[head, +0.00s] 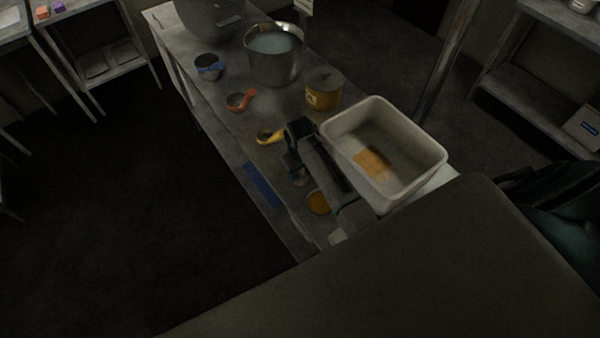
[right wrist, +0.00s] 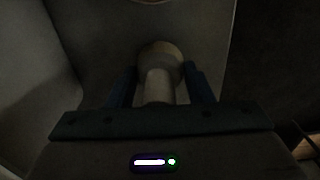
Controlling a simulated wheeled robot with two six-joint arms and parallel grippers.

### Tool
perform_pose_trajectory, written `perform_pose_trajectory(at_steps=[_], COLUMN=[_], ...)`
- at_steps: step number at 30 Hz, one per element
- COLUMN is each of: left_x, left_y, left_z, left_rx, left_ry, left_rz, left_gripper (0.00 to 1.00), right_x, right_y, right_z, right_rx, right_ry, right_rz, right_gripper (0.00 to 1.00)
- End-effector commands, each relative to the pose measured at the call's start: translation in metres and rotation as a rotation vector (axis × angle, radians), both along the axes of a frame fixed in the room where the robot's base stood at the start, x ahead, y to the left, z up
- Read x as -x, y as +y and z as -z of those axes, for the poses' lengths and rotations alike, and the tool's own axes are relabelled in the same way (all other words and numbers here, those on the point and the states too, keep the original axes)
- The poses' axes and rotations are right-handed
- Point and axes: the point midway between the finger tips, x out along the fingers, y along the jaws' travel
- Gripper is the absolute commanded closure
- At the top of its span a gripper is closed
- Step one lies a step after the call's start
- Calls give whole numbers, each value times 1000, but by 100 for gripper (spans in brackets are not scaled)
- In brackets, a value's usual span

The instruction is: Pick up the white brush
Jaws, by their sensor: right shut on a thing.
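My right gripper (head: 294,166) is over the worktable, left of the white tub, in the head view. In the right wrist view its two dark blue fingers (right wrist: 161,70) are shut on a pale, rounded thing, which I take to be the white brush (right wrist: 158,84). Its narrower shaft lies between the fingers and a wider round end points away. The brush is hidden or too dark to make out in the head view. My left gripper is not in view.
On the worktable (head: 222,92) stand a white tub (head: 432,158) with an orange-brown patch inside, a yellow-brown jar (head: 323,90), a metal pot (head: 274,62) and several measuring cups, one yellow-handled (head: 270,136). An orange disc (head: 318,203) lies beside my right arm.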

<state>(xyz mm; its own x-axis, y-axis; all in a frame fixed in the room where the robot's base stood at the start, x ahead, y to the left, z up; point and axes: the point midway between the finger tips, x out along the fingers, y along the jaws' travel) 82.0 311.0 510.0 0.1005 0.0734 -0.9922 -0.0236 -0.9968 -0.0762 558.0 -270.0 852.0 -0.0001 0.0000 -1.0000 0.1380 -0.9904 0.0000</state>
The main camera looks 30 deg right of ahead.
Motion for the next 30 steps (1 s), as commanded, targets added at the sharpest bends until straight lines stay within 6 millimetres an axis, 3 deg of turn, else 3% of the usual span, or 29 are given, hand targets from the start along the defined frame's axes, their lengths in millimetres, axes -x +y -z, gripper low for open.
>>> perform_pose_trajectory(at_steps=[7,21,30], left_x=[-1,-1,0], left_y=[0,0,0], left_z=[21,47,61], left_rx=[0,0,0], left_ry=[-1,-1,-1], left_rz=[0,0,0], left_gripper=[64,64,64], right_x=[-1,88,132], right_y=[0,34,51], right_z=[-28,-34,-40], right_rx=[1,-2,-2], right_ry=[-6,-1,0], right_rz=[0,0,0], right_gripper=[80,80,80])
